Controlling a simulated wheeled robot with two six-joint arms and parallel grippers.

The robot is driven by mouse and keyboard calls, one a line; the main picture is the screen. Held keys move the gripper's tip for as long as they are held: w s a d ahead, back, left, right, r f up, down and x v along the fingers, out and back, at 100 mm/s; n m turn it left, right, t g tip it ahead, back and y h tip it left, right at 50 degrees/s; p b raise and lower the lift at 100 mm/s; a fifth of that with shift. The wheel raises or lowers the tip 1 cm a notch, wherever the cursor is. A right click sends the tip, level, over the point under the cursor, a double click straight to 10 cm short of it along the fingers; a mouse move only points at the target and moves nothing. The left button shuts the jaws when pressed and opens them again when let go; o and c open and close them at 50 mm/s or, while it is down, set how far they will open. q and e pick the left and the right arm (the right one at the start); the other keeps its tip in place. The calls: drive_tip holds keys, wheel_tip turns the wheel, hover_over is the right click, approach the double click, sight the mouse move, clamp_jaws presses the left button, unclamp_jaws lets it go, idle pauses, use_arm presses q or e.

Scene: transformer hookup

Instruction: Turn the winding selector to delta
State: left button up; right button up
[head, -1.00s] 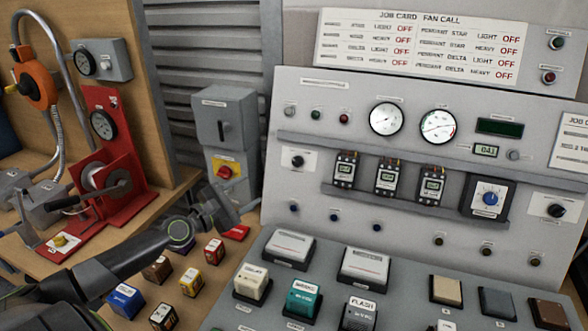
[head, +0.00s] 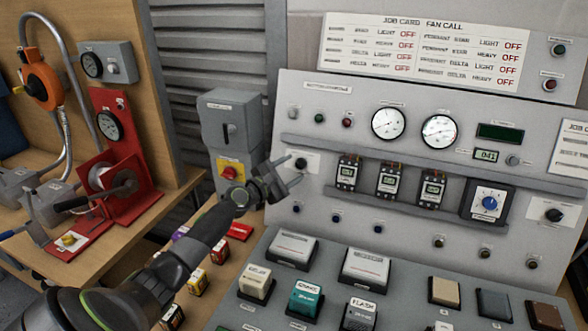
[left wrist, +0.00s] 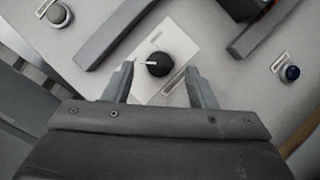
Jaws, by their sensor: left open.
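A black rotary knob (head: 300,163) sits on a white plate at the left of the upright control panel. Its label is too small to read. In the left wrist view the knob (left wrist: 159,65) has a pale pointer aimed left. My left gripper (head: 288,173) is open and empty in front of this knob. In the left wrist view its fingertips (left wrist: 160,82) stand on either side of the knob, and I see no contact. A similar black knob (head: 554,215) is on a white plate at the panel's right. My right gripper is out of view.
A grey shelf rail (head: 345,148) runs across the panel beside the knob. Large buttons (head: 306,299) fill the sloped desk below.

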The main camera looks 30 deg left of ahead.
use_arm(q)
drive_tip(key=shift+w+d, duration=0.15)
drive_tip(key=shift+w, duration=0.65)
drive_tip(key=c, duration=1)
drive_tip(key=shift+o, duration=0.2)
